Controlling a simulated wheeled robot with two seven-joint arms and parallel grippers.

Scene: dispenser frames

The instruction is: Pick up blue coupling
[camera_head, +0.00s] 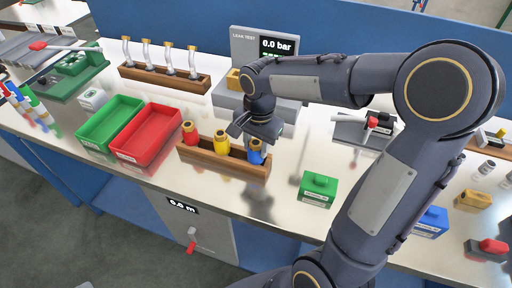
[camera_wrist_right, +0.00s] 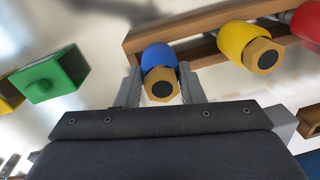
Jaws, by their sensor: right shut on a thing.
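The blue coupling (camera_head: 256,153) stands at the right end of a wooden rack (camera_head: 222,164) on the bench, beside a yellow coupling (camera_head: 221,143) and a red coupling (camera_head: 190,133). My right gripper (camera_head: 262,140) is above and around the blue coupling. In the right wrist view the blue coupling (camera_wrist_right: 159,62), with its brass hex end, sits between the two fingers of the right gripper (camera_wrist_right: 160,88), which is shut on it. It appears to be still at the rack. My left gripper is not in view.
A green bin (camera_head: 110,122) and a red bin (camera_head: 146,134) stand left of the rack. The leak test unit (camera_head: 265,48) is behind my right arm. Bare bench lies between rack and green block.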

